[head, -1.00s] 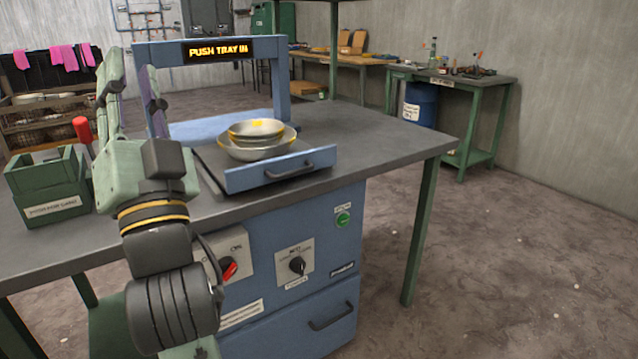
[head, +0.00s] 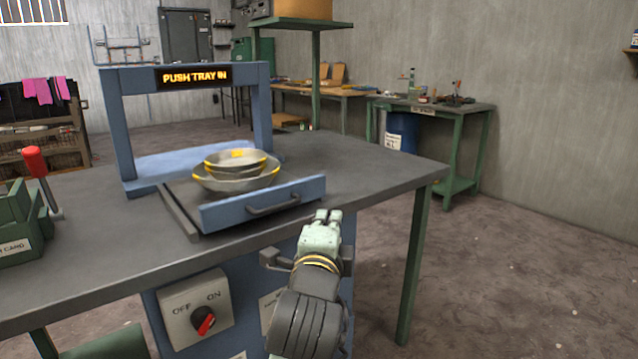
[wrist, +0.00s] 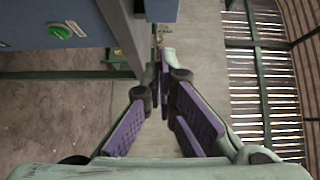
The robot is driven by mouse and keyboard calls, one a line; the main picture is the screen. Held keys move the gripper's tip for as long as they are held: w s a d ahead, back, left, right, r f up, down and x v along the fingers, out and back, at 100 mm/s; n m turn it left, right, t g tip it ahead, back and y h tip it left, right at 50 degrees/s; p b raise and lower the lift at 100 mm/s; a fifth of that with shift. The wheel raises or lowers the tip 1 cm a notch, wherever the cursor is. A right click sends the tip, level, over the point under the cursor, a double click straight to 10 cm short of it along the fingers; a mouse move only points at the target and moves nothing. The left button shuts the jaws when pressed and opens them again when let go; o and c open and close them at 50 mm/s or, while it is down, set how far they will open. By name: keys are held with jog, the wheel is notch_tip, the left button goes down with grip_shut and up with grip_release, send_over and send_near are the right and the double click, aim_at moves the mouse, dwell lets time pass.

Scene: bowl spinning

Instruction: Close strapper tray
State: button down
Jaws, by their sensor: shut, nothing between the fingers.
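The strapper's tray is pulled out toward me, with a blue front panel (head: 232,212) and a dark handle (head: 274,205). Stacked metal bowls (head: 236,180) with yellow marks sit on the tray. The blue strapper frame (head: 120,130) stands behind it, and its sign (head: 192,77) reads "PUSH TRAY IN". My gripper (head: 328,216) is in front of the table edge, just right of and below the tray front, apart from it. In the wrist view its purple-padded fingers (wrist: 160,70) come together at the tips, with nothing held.
The grey tabletop (head: 375,165) is clear right of the strapper. A green box (head: 18,228) and a red-handled tool (head: 36,165) stand at the left. An OFF/ON knob (head: 204,320) is on the cabinet below. A green button (wrist: 60,32) shows in the wrist view.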

aim_at(284, 179)
jog(key=shift+w+a+p, duration=0.2)
jog(key=shift+w+p, duration=1.15)
jog(key=shift+w, duration=0.35)
jog(key=shift+w+a+p, duration=0.25)
jog(key=shift+w+p, duration=1.1)
jog(key=shift+w, duration=0.3)
jog(key=shift+w+a+p, duration=0.2)
jog(key=shift+w+p, duration=1.15)
jog(key=shift+w, duration=0.35)
jog(key=w+a, duration=0.2)
jog(key=w, duration=0.1)
jog(key=w+a+b, duration=0.1)
jog(key=w+a, duration=0.2)
jog(key=w, duration=0.1)
jog(key=w+a+b, duration=0.1)
jog(key=w+a, duration=0.2)
jog(key=w, duration=0.1)
jog(key=shift+w, duration=0.1)
